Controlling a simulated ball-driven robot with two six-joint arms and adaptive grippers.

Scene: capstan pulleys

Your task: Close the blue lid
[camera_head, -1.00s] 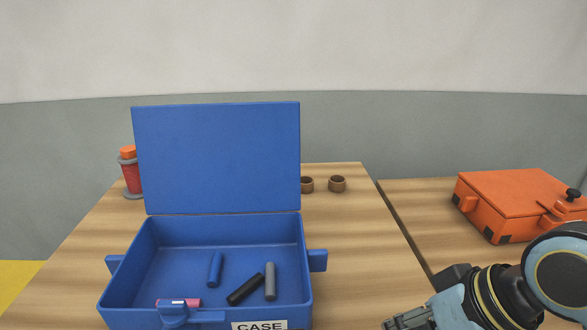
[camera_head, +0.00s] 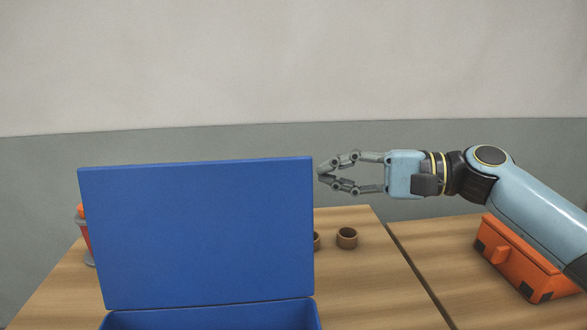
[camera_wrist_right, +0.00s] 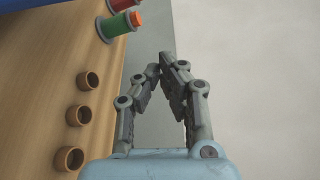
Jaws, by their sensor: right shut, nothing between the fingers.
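The blue lid (camera_head: 200,235) stands upright and open on the blue case (camera_head: 210,319) in the head view. Only the case's back part shows at the bottom edge; its inside is out of view. My right gripper (camera_head: 321,172) is raised just right of the lid's upper right edge, fingers pointing left. Its fingertips meet and it holds nothing. In the right wrist view the gripper (camera_wrist_right: 161,66) shows with its fingertips together, and a strip of blue (camera_wrist_right: 40,3) lies at the top left edge. I cannot tell whether the fingers touch the lid. My left gripper is not in view.
Small brown rings (camera_head: 347,238) stand on the wooden table (camera_head: 370,290) behind the lid's right side. A red and orange spool (camera_head: 84,235) is partly hidden behind the lid's left edge. An orange case (camera_head: 522,265) sits on the right table, below my right arm.

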